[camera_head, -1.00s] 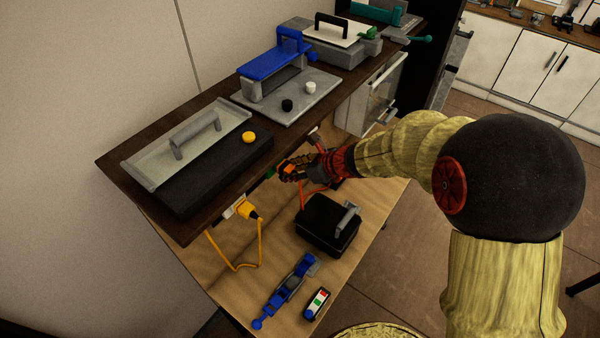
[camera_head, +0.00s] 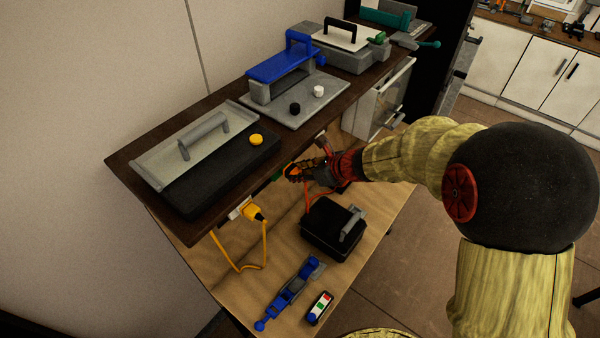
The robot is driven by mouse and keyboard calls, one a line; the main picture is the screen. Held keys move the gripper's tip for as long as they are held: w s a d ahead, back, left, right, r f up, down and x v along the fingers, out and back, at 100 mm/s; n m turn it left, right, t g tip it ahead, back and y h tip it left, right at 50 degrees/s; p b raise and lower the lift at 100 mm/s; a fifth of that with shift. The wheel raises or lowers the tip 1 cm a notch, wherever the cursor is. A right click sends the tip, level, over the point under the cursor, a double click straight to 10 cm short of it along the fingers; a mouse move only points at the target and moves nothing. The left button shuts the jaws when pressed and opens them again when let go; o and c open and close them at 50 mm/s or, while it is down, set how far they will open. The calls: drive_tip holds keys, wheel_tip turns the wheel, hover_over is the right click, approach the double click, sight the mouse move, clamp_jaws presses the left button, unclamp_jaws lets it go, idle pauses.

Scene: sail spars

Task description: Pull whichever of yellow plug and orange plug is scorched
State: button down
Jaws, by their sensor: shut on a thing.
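The yellow plug (camera_head: 254,212) sits at the strip under the dark shelf's front edge, with a dark part at its cord end. Its yellow cord (camera_head: 265,246) loops down over the wooden surface. My gripper (camera_head: 297,172) is farther right along the strip, shut on the orange plug (camera_head: 291,172). My fingers hide most of that plug, and I cannot tell whether it is still seated. Its orange cord (camera_head: 307,198) hangs below my gripper. Scorching cannot be made out clearly on either plug at this size.
The dark shelf (camera_head: 120,163) overhangs the plugs and carries presses. On the wooden surface (camera_head: 225,272) below are a black box with a grey handle (camera_head: 333,228), a blue tool (camera_head: 288,292) and a small device with coloured buttons (camera_head: 320,307). Bare wood lies around the yellow cord.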

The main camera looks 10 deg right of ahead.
drive_tip(key=shift+s+d, duration=0.25)
drive_tip(key=s+d, duration=0.3)
drive_tip(key=shift+s+d, duration=0.35)
idle(0.5)
